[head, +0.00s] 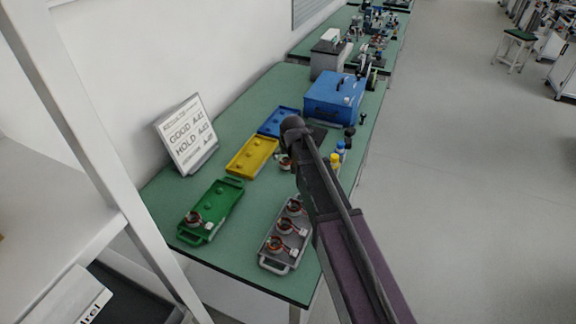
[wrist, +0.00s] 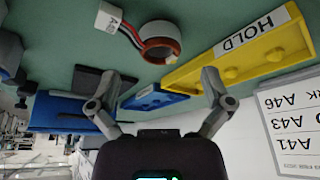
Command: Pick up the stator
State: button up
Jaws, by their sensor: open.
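A stator (wrist: 160,42) with a copper and dark ring and a white connector (wrist: 108,18) on its leads lies on the green table beside the yellow tray (wrist: 245,60) in the wrist view. It also shows in the head view (head: 285,163), partly hidden by my arm. My gripper (wrist: 161,84) is open and empty, its fingertips spread apart, with the stator beyond them and apart from them. In the head view my arm hides the gripper. More stators sit in the grey tray (head: 267,262), and one stator (head: 193,218) sits in the green tray (head: 222,202).
A blue tray (head: 270,128), a blue box (head: 335,98) and small bottles (head: 335,160) stand farther along the table. A sign (head: 187,135) stands by the wall at left. The green table (head: 245,255) has bare room between the green and grey trays.

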aim_at(286, 161)
jog(key=shift+b+x, duration=2.35)
jog(key=shift+x, duration=0.25)
jog(key=shift+w, duration=0.1)
jog(key=c, duration=1.3)
jog(key=shift+o, duration=0.2)
jog(key=shift+r, duration=0.15)
notch_tip(286, 161, up, 3)
jog(key=p, duration=0.3)
jog(key=shift+r+p, duration=0.15)
jog(key=shift+p, duration=0.15)
jog(key=s+d, duration=0.2)
jog(key=s, duration=0.3)
jog(key=s+d+r+p, duration=0.1)
jog(key=s+d, duration=0.1)
jog(key=s, duration=0.2)
jog(key=s+d, duration=0.2)
jog(key=s, duration=0.3)
jog(key=shift+s+d+r, duration=0.25)
jog(key=shift+s+d, duration=0.05)
jog(key=shift+d, duration=0.1)
jog(key=shift+a, duration=0.1)
